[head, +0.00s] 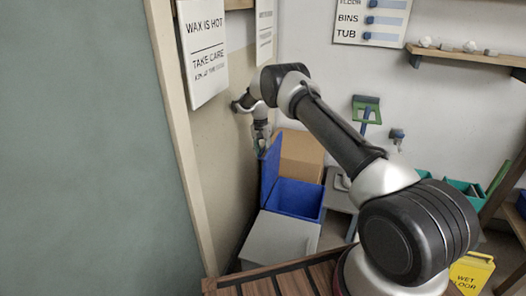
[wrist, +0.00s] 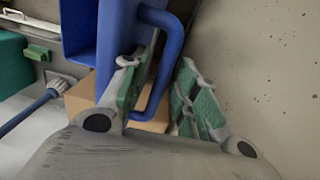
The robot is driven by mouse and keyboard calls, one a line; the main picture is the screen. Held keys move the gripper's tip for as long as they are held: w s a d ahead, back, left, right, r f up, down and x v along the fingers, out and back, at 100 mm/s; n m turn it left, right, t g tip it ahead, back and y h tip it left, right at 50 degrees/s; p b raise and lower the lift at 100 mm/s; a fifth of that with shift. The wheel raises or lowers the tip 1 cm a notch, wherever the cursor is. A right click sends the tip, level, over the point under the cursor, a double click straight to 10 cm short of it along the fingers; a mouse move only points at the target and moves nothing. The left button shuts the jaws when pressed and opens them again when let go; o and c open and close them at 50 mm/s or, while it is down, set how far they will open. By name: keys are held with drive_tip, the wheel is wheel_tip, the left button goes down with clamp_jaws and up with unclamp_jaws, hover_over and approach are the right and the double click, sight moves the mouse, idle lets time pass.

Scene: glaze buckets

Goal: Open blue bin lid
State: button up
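The blue bin (head: 296,198) stands low by the left wall, and its open inside shows in the head view. Its blue lid (head: 270,172) stands up steeply on the bin's left side. My gripper (head: 261,146) is at the top of the lid. In the wrist view the blue lid handle (wrist: 172,62), a bent bar, passes between the two green-padded fingers of my gripper (wrist: 164,62). The fingers are apart, with a gap beside the bar. The lower end of the handle is partly hidden by the left finger.
A grey box (head: 280,242) stands in front of the bin, and a cardboard box (head: 300,157) is behind it. The left wall (head: 225,150) is close beside my gripper. A yellow wet-floor sign (head: 471,273) and green bins (head: 464,188) are at the right.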

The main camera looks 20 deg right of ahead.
drive_tip(key=shift+w+d+r, duration=0.1)
drive_tip(key=shift+d, duration=0.05)
drive_tip(key=shift+r, duration=0.2)
wheel_tip(320, 180, up, 12)
drive_tip(key=shift+w+a+f, duration=0.2)
drive_tip(key=shift+a+f, duration=0.05)
drive_tip(key=shift+a, duration=0.1)
